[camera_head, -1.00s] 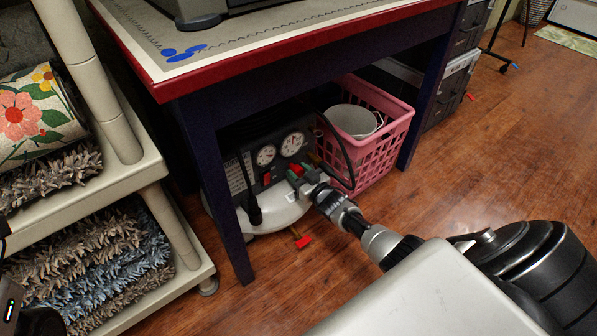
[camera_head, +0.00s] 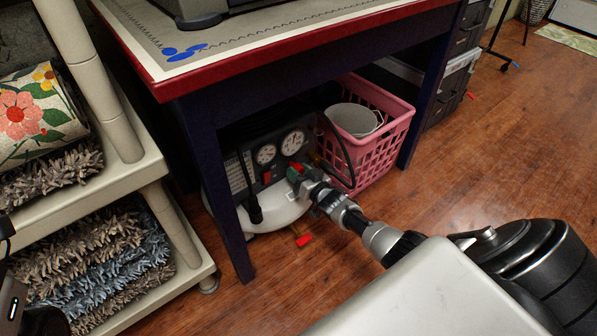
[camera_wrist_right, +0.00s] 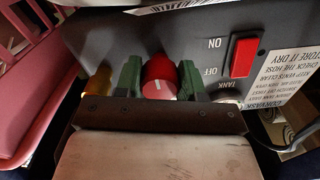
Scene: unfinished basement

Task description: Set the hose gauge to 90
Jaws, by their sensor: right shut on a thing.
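An air compressor with a dark control panel (camera_head: 243,157) stands under the table. Its two round white gauges, one on the left (camera_head: 266,154) and one on the right (camera_head: 292,143), face forward; their needle readings are too small to tell. My right gripper (camera_head: 300,172) reaches in to the panel below the right gauge. Of my left arm only a part shows at the lower left.
A red switch (camera_wrist_right: 244,57) with ON and OFF labels sits beside the knob. A pink basket (camera_head: 378,150) with a white bucket (camera_head: 352,119) stands right of the compressor. The table (camera_head: 290,62) is above, a shelf with rugs (camera_head: 138,187) at left. Open wooden floor (camera_head: 480,150) lies right.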

